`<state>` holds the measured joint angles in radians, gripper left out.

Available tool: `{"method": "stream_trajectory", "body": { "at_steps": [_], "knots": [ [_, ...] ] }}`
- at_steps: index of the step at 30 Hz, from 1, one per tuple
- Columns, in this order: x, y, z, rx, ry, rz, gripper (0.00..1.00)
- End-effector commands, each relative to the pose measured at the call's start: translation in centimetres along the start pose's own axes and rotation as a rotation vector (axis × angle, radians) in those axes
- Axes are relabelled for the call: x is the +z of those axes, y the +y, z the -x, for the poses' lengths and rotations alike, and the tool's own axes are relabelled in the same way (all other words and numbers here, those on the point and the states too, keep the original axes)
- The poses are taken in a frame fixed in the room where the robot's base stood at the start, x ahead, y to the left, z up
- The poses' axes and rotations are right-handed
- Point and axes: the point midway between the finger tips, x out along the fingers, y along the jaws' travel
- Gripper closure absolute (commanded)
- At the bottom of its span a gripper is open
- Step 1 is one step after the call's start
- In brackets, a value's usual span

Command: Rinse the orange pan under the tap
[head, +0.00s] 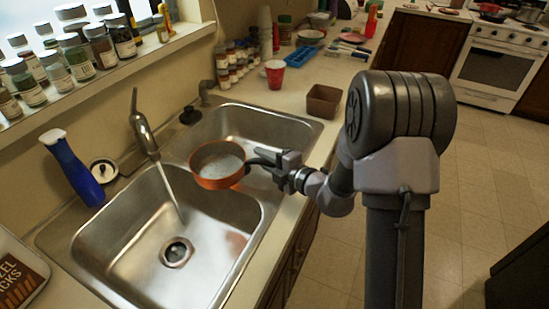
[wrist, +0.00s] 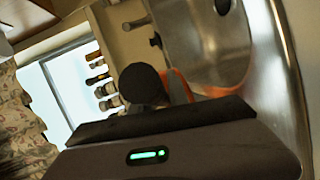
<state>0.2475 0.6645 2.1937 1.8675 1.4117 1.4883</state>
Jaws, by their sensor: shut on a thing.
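The orange pan (head: 217,166) is held above the divider between the two sink basins, a little right of the running water. Its inside looks grey and its opening faces up. My gripper (head: 268,165) is shut on the pan's dark handle, to the right of the pan. The tap (head: 144,128) stands behind the sink, and a stream of water (head: 171,192) falls from it into the near left basin (head: 130,238), apart from the pan. In the wrist view, the handle's dark round end (wrist: 142,84) and part of the orange rim (wrist: 183,84) show; the rest is hidden.
A red cup (head: 275,75) and a brown box (head: 323,101) stand on the counter beyond the sink. Jars line the sill (head: 100,75). The far right basin (head: 260,128) looks empty.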

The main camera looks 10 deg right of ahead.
Motion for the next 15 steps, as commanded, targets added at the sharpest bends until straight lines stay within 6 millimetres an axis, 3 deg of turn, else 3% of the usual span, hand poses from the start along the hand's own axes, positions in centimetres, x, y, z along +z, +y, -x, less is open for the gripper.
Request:
{"method": "stream_trajectory", "body": {
  "at_steps": [15],
  "knots": [
    [-5.4, -1.4, -4.1, 0.002, 0.002, -0.001, 1.0]
  ]
}}
